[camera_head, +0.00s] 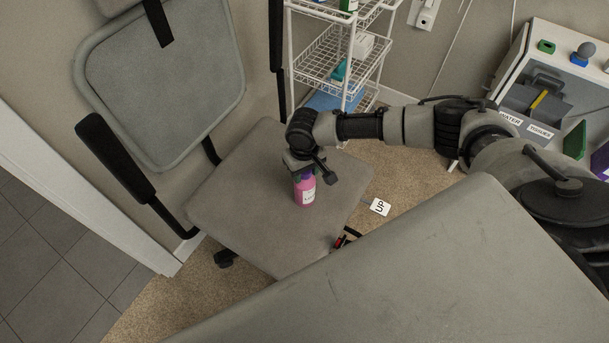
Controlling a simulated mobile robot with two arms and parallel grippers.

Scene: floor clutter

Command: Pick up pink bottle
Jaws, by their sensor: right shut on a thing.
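The pink bottle (305,193) with a white label stands upright at the seat of the grey office chair (245,215). Whether its base touches the seat I cannot tell. My right gripper (303,170) comes down from above and is shut on the top of the bottle. The bottle's cap is mostly hidden by the gripper. My left gripper is not in view.
The chair's black armrest (115,158) rises at the left. A white wire rack (330,60) stands behind the chair. A white card (380,207) lies beside the seat.

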